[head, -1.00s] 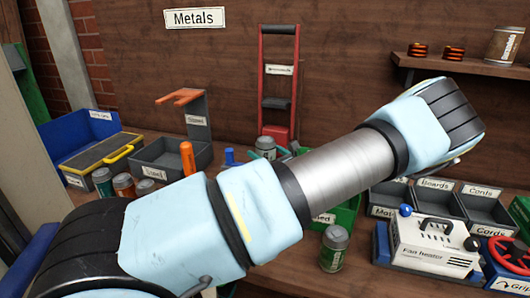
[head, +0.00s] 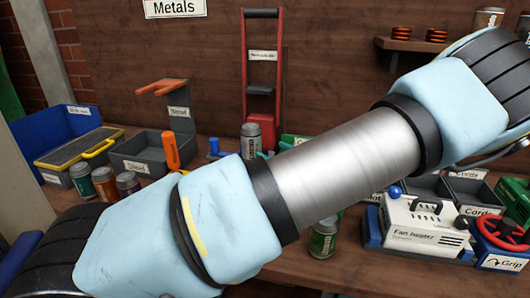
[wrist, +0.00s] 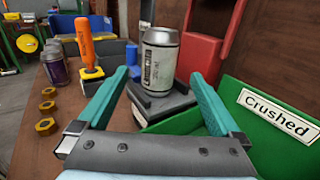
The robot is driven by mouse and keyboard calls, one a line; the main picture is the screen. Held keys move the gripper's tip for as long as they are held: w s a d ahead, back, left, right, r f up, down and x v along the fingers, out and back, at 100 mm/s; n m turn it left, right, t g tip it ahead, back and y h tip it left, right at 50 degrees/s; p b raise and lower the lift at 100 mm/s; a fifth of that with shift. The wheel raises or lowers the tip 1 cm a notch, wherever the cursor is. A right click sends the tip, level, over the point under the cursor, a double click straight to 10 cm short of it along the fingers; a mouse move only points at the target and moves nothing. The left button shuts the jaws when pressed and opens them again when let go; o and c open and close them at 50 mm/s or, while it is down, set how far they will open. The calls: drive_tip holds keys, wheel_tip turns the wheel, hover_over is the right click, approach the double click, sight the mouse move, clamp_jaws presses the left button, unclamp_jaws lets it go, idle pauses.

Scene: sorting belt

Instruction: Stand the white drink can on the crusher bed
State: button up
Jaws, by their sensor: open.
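The white drink can (wrist: 160,61) stands upright on the dark crusher bed (wrist: 161,104), in front of the red crusher frame (wrist: 199,45). My open gripper (wrist: 161,74) has one teal finger on each side of the can in the wrist view, with a visible gap at both sides. In the head view the can (head: 250,140) shows above my arm, in front of the tall red frame (head: 262,70). My arm hides the bed and my gripper there.
The green Crushed bin (wrist: 270,125) is close on the right in the wrist view. An orange-handled tool (wrist: 86,48), a purple can (wrist: 55,70) and several brass nuts stand or lie to the left. In the head view a fan heater (head: 427,228) and a green can (head: 322,238) are on the right.

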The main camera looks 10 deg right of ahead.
drive_tip(key=s+a+f+n+g, duration=0.2)
drive_tip(key=s+a+n+g, duration=0.1)
drive_tip(key=a+n+g, duration=0.55)
drive_tip(key=s+a+f+n+g, duration=0.3)
drive_tip(key=a+n+g, duration=0.25)
drive_tip(key=a, duration=0.65)
drive_tip(key=s+a+r+n+h, duration=0.5)
drive_tip(key=r+n+h, duration=0.3)
drive_tip(key=n, duration=0.7)
drive_tip(key=shift+s+a+r+h, duration=0.2)
drive_tip(key=shift+s+h, duration=0.1)
drive_tip(key=shift+s, duration=0.35)
